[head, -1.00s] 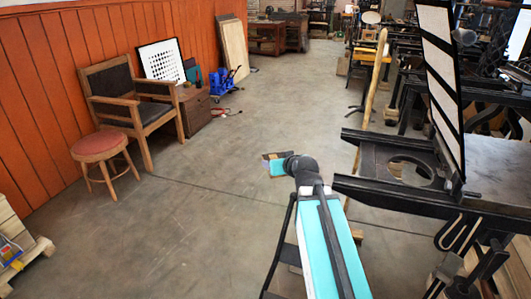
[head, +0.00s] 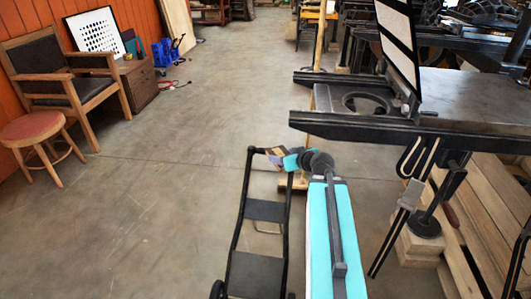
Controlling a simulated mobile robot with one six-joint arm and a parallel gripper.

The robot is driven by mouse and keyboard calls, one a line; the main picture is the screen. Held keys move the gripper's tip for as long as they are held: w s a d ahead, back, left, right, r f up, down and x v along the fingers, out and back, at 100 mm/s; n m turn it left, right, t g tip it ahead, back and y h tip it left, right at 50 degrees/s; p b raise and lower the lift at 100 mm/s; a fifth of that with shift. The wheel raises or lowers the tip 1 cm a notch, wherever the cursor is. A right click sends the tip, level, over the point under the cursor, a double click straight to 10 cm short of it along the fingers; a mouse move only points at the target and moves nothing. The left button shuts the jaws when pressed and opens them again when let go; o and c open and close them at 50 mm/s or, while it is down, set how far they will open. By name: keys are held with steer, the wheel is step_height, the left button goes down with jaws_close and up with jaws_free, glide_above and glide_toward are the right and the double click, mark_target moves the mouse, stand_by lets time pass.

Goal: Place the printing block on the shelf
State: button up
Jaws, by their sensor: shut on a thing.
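My arm reaches forward from the bottom of the head view, and my gripper (head: 289,160) is at its far end, mostly hidden behind my own wrist. A small brown and dark piece, which looks like the printing block (head: 274,153), shows at the gripper's left, held in it above the floor. Its far side and the fingertips are not clear. A black-framed stand with flat dark shelf-like plates (head: 262,211) stands just left of my arm. The block appears near its top bar; I cannot tell whether they touch. I cannot tell which surface is the task's shelf.
A black hand press (head: 450,95) with a raised frame stands at the right, close to my arm. Wooden beams (head: 480,220) lie below it. A red-topped stool (head: 40,135) and a wooden armchair (head: 65,70) stand at the left. The floor (head: 160,190) between is clear.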

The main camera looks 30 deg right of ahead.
steer(key=s+d+f+b, duration=0.7)
steer(key=s+d+f, duration=0.1)
steer(key=s+d, duration=0.3)
steer(key=s+d+f+b, duration=0.8)
steer(key=s+d, duration=0.3)
steer(key=s, duration=0.3)
steer(key=shift+s+d+f+y, duration=0.2)
steer(key=shift+d+f+y, duration=0.15)
steer(key=shift+f, duration=0.25)
steer(key=shift+w, duration=0.1)
